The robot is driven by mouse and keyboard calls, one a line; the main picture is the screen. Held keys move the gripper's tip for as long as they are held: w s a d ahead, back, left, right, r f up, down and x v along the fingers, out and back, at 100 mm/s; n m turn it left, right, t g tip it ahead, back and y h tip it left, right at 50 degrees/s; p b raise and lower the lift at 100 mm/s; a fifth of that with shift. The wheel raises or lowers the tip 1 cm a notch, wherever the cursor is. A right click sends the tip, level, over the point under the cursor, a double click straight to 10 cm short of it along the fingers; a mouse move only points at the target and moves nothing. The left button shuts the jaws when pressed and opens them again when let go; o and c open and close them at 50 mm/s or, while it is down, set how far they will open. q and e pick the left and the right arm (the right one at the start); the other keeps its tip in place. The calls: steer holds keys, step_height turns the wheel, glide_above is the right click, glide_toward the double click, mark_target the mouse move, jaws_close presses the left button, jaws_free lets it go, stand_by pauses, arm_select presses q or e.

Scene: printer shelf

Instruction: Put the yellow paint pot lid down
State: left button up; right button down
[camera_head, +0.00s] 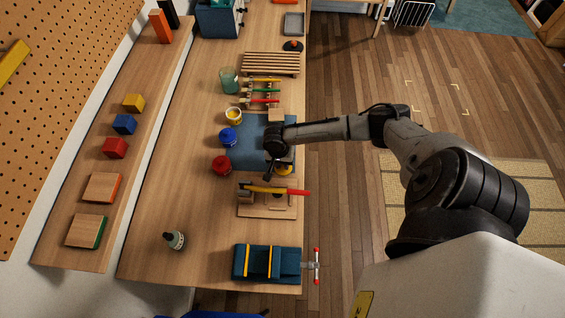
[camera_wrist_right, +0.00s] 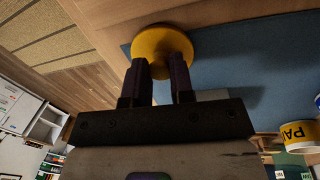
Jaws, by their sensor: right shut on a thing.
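The yellow paint pot lid (camera_wrist_right: 180,42) is a round yellow disc in the right wrist view. My right gripper (camera_wrist_right: 160,72) is shut on it, with the fingers at its near side. In the head view the lid (camera_head: 285,170) shows only partly below my right gripper (camera_head: 278,163), near the right edge of the blue mat (camera_head: 256,128). I cannot tell whether the lid touches the mat. The open yellow paint pot (camera_head: 233,116) stands upright at the mat's upper left; it also shows in the wrist view (camera_wrist_right: 298,137). My left gripper is not in view.
A blue pot (camera_head: 228,136) and a red pot (camera_head: 221,165) stand left of the mat. A wooden board (camera_head: 262,210) with a red-and-yellow tool lies below.

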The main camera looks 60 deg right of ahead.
steer(key=c, duration=1)
jaws_free()
steer(key=shift+r, duration=0.35)
step_height(320, 180, up, 11)
steer(key=w+p, duration=0.1)
steer(key=w, duration=0.1)
steer(key=s+a+f+n+t+y, duration=0.1)
steer(key=s+a+f+n, duration=0.15)
steer(key=a+n, duration=0.4)
steer(key=s+a+f+n+t+y, duration=0.1)
steer(key=s+a+f+n, duration=0.2)
steer(key=a, duration=0.6)
steer(key=s+a+r+n+t+h, duration=0.1)
steer(key=s+a+r+n+t, duration=0.2)
steer(key=s, duration=0.8)
step_height(320, 180, up, 4)
steer(key=a+n, duration=0.2)
steer(key=n, duration=0.2)
steer(key=shift+s+f, duration=0.2)
steer(key=shift+s, duration=0.1)
